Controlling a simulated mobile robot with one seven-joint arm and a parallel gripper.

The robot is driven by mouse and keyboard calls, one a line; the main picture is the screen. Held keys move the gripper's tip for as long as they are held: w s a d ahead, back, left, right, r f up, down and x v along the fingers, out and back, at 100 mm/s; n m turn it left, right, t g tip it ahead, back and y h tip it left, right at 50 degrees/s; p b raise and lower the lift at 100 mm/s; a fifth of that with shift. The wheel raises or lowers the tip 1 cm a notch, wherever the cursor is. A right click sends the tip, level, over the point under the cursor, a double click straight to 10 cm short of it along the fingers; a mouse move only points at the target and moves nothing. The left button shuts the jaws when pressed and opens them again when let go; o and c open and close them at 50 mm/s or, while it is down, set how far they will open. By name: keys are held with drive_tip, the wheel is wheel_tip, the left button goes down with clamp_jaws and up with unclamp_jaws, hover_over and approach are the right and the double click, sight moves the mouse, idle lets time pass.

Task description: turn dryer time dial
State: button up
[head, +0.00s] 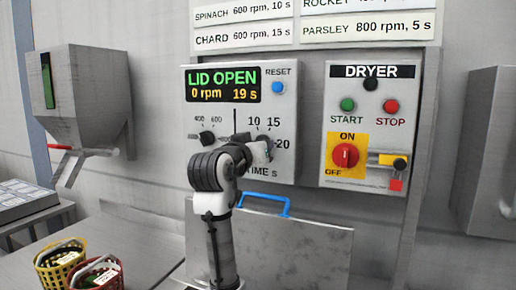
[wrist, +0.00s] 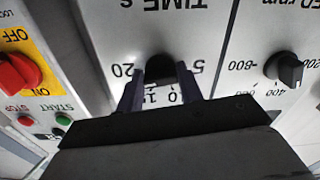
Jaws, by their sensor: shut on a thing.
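The time dial (wrist: 160,68) is a black knob on the light control panel (head: 190,84), with marks for 5, 10, 15 and 20 around it. In the wrist view it appears upside down, between the two dark fingers of my gripper (wrist: 161,80), which is shut on it. In the head view my gripper (head: 262,152) covers the dial, so its pointer is hidden. The display (head: 223,84) above reads LID OPEN, 0 rpm and 19 s.
The speed dial (head: 207,138) is left of the time dial, and it also shows in the wrist view (wrist: 284,70). The dryer panel (head: 337,122) with a red ON/OFF switch (head: 345,155) is to the right. A blue handle (head: 265,203) is below. Two baskets (head: 62,262) stand on the counter.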

drive_tip(key=shift+f+m, duration=0.2)
drive_tip(key=shift+m, duration=0.8)
drive_tip(key=o, duration=1)
drive_tip(key=shift+r, duration=0.15)
drive_tip(key=shift+a, duration=0.1)
drive_tip(key=b+v, duration=0.3)
drive_tip(key=v, duration=1)
drive_tip(key=shift+s+a, duration=0.15)
drive_tip(key=shift+s, duration=0.25)
